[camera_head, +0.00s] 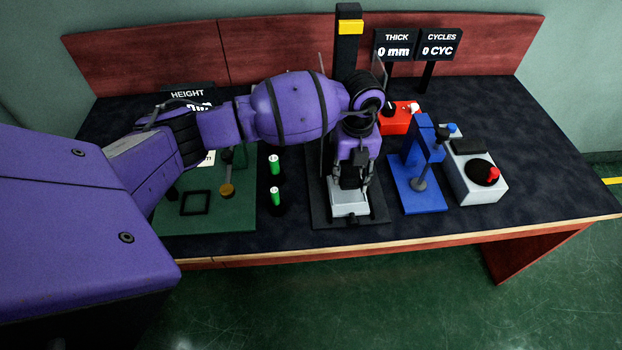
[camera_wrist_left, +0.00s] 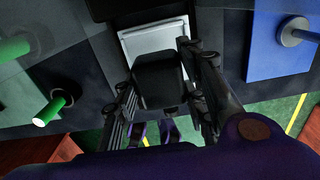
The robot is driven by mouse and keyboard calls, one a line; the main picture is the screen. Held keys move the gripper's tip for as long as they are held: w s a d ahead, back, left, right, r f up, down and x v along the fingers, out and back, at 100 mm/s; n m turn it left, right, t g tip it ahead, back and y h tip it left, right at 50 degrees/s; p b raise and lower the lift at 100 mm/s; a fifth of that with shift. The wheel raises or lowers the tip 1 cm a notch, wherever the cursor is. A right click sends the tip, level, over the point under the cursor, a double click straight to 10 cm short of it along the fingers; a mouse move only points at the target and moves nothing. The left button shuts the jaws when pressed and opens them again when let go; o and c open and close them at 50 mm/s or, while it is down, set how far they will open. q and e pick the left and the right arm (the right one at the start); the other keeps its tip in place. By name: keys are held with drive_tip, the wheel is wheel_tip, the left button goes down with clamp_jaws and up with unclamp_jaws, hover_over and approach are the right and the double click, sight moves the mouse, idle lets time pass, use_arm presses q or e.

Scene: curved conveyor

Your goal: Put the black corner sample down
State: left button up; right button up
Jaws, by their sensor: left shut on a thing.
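My left gripper (camera_head: 354,188) points down over the dark platform (camera_head: 376,216) in the middle of the table. In the left wrist view the gripper (camera_wrist_left: 160,108) has its fingers on both sides of a black block, the black corner sample (camera_wrist_left: 158,76), and is shut on it. A light grey block (camera_head: 349,208) is below the gripper; it also shows in the wrist view (camera_wrist_left: 152,39) just beyond the sample. I cannot tell whether the sample touches it. In the head view the gripper largely hides the sample. My right gripper is not in view.
To the right are a blue stand (camera_head: 407,193) and a grey box (camera_head: 482,191) with a red knob. A red box (camera_head: 397,122) is behind.

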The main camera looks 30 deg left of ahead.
sight(349, 182)
use_arm(q)
drive_tip(key=shift+w+f, duration=0.1)
drive_tip(key=shift+f, duration=1.4)
drive_tip(key=shift+f, duration=0.15)
drive_tip(key=o, duration=1.2)
drive_tip(key=shift+c, duration=0.2)
wheel_tip(349, 182, up, 12)
drive_tip(key=shift+r, duration=0.2)
